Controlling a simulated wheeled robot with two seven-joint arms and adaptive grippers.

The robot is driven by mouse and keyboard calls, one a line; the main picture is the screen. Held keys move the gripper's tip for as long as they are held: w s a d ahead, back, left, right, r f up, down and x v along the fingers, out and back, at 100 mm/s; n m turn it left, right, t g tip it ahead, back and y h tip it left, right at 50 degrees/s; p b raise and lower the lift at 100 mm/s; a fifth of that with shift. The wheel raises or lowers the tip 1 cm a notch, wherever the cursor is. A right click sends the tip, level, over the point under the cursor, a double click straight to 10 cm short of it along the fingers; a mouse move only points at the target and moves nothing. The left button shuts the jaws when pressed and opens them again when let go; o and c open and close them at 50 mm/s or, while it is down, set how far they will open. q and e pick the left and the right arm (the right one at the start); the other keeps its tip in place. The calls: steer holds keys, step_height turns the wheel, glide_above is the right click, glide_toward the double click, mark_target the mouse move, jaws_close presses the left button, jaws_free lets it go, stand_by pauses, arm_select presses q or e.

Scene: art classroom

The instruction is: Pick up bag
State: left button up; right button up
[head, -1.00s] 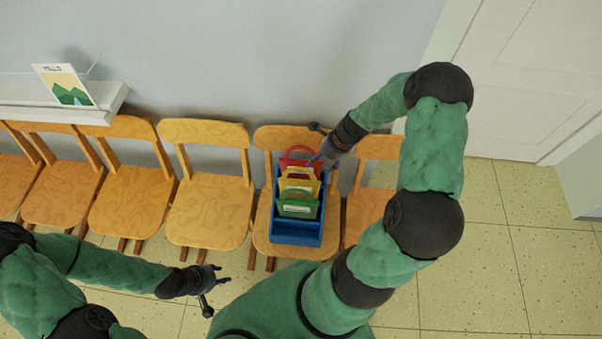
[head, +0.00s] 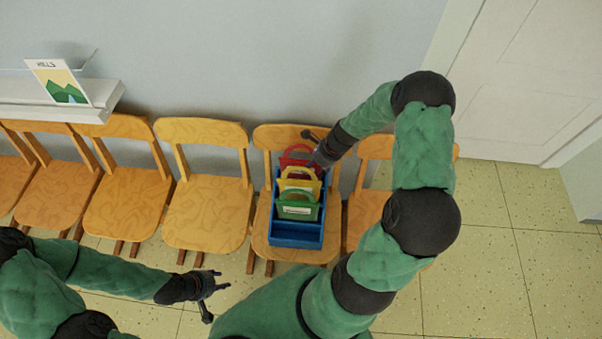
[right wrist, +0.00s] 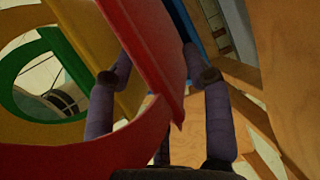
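A red bag (head: 299,156), a yellow bag (head: 300,181) and a green bag (head: 297,208) stand in a row in a blue divided holder (head: 297,240) on a wooden chair. The red one is at the back. My right gripper (head: 318,163) is at the right side of the red bag. In the right wrist view its fingers (right wrist: 155,62) are apart, one on each side of the red bag's panel (right wrist: 150,45); contact is not clear. My left gripper (head: 216,298) is open and empty, low in front of the chairs.
More wooden chairs (head: 208,212) stand in a row to the left, and another chair (head: 368,205) is close on the right. A white shelf (head: 55,108) with a hills picture (head: 61,85) is on the wall. The tiled floor is clear at right.

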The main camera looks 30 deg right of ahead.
jaws_close()
